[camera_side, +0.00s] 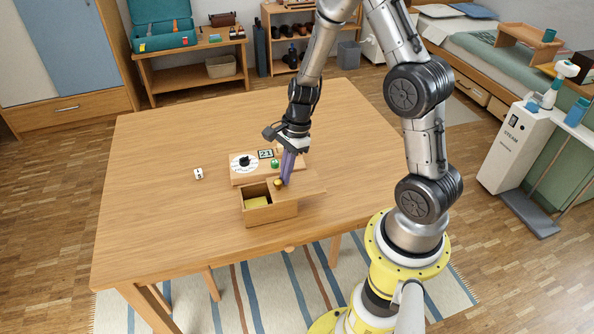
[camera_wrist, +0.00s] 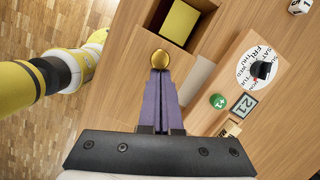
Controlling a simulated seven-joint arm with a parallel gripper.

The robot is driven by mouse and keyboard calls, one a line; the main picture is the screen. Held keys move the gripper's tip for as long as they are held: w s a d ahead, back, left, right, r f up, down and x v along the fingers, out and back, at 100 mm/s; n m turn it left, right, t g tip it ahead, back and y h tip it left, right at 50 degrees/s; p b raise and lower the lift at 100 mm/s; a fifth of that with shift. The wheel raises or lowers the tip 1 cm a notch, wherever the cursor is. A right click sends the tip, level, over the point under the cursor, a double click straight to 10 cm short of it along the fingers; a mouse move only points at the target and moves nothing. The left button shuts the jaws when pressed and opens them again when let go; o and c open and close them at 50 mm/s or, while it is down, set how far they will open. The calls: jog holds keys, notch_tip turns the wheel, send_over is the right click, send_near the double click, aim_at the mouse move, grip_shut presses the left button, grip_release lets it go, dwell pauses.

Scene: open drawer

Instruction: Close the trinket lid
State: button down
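The trinket box (camera_side: 270,215) stands on the wooden table, its left part open, with a yellow block (camera_side: 257,202) inside. The block also shows in the wrist view (camera_wrist: 179,22). The wooden lid (camera_side: 308,183) sits slid to the right and overhangs the box's right end. A round gold knob (camera_side: 278,183) stands on the lid near its left edge; it also shows in the wrist view (camera_wrist: 160,59). My gripper (camera_side: 286,181) points down with its purple fingers together, tips close against the right side of the knob. In the wrist view the fingertips (camera_wrist: 160,74) hide the contact.
A wooden desk calendar (camera_side: 240,178) with a white dial, a green button (camera_side: 275,164) and a "21" tile stands just behind the box. A white die (camera_side: 198,174) lies to the left. The table left of the box is clear.

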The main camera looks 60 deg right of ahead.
jog(key=w+a, duration=0.6)
jog(key=shift+d, duration=0.15)
jog(key=d, duration=0.1)
jog(key=s+d, duration=0.1)
jog(key=d, duration=0.2)
jog(key=shift+s+r, duration=0.3)
jog(key=shift+r, duration=0.05)
jog(key=w+v, duration=0.1)
jog(key=v, duration=0.7)
notch_tip(320, 180, up, 8)
jog(key=n+t, duration=0.1)
jog(key=t, duration=0.1)
send_over(268, 182)
jog(key=s+a, duration=0.1)
jog(key=a, duration=0.1)
jog(key=s+a+r+n+t+h, duration=0.1)
jog(key=s+a+r+n, duration=0.35)
jog(key=s+r, duration=0.2)
jog(key=s+n+t+h, duration=0.1)
jog(key=s+n, duration=1.2)
jog(key=n, duration=0.4)
jog(key=shift+d+r+h, duration=0.25)
jog(key=shift+d+h, duration=0.05)
